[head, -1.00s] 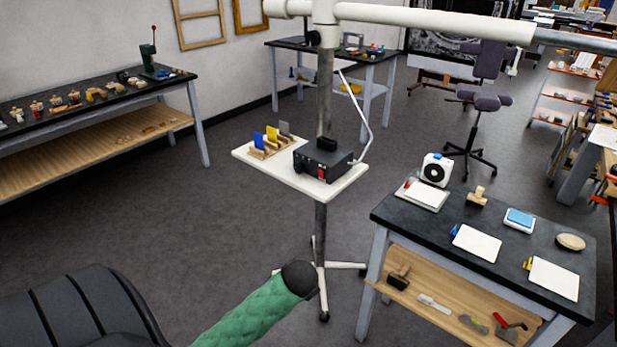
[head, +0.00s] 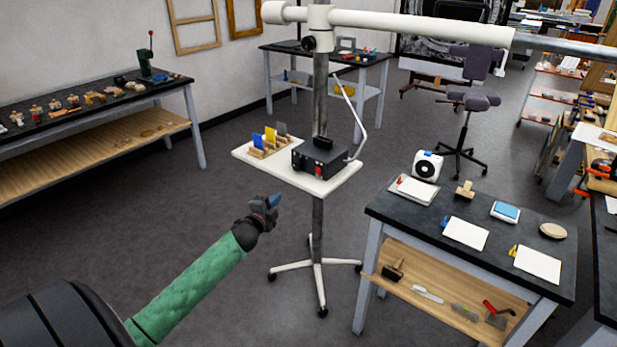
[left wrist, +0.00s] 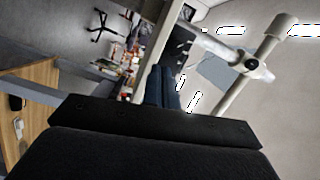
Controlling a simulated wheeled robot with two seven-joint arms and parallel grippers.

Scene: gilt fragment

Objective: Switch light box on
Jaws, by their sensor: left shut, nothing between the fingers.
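A black box (head: 319,158) with a handle on top sits on a white tray of a pole stand. It looks like the light box, and a red switch (head: 318,170) shows on its front face. I cannot tell the switch's position. My left gripper (head: 275,200) is in front of the tray, lower and to the left of the box, apart from both. Its blue fingers are shut and empty, and they also show together in the left wrist view (left wrist: 165,88). My right gripper is not in view.
The white tray (head: 335,183) also carries a wooden rack with blue and yellow plates (head: 264,139). A white crossbar (head: 420,24) spans above. A dark-topped workbench (head: 400,213) stands at the right. Another bench (head: 90,105) stands at the left.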

